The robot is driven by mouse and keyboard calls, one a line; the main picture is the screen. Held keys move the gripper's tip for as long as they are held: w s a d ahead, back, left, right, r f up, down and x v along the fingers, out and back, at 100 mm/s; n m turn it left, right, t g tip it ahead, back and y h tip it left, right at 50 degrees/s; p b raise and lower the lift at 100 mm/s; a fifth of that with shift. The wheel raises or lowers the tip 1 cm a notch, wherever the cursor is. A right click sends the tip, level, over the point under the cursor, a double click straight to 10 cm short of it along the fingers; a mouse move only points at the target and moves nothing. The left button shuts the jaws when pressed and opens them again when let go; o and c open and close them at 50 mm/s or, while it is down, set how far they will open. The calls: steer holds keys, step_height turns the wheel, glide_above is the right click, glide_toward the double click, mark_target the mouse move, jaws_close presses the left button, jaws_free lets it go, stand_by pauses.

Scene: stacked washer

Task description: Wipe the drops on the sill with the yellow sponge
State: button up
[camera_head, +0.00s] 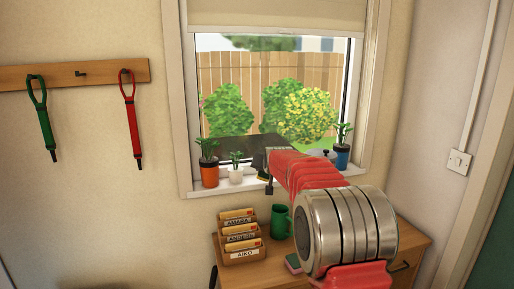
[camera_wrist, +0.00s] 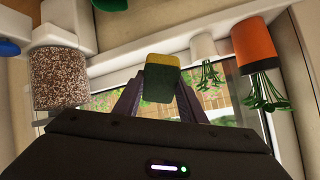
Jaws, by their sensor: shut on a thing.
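My gripper (camera_head: 266,170) is at the window, above the sill (camera_head: 228,185), between the small white pot and the blue pot. It is shut on the yellow sponge (camera_wrist: 163,78), which has a yellow layer and a dark green layer; a little yellow shows at the gripper in the head view (camera_head: 262,178). In the wrist view, which looks upside down, the sponge sits between the two fingers, close to the sill (camera_wrist: 130,50). I cannot tell whether it touches the sill. I cannot make out any drops.
An orange pot (camera_head: 209,175), a white pot (camera_head: 235,175) and a blue pot (camera_head: 341,157) with plants stand on the sill. A speckled cylinder (camera_wrist: 60,78) is there too. Below, a cabinet holds a green mug (camera_head: 280,222), a letter rack (camera_head: 242,257) and a pink-green sponge (camera_head: 293,263).

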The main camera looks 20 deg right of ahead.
steer(key=shift+g, duration=0.7)
steer(key=w+d+r, duration=0.2)
steer(key=shift+r, duration=0.4)
steer(key=shift+d+r+g, duration=0.4)
steer(key=shift+d+r, duration=0.05)
steer(key=shift+r, duration=0.15)
steer(key=s+a+n+g+y, duration=0.1)
steer(key=s+n+g, duration=0.3)
steer(key=s, duration=1.3)
steer(key=shift+a+r+g, duration=0.2)
steer(key=shift+a+g, duration=0.45)
steer(key=shift+g, duration=0.25)
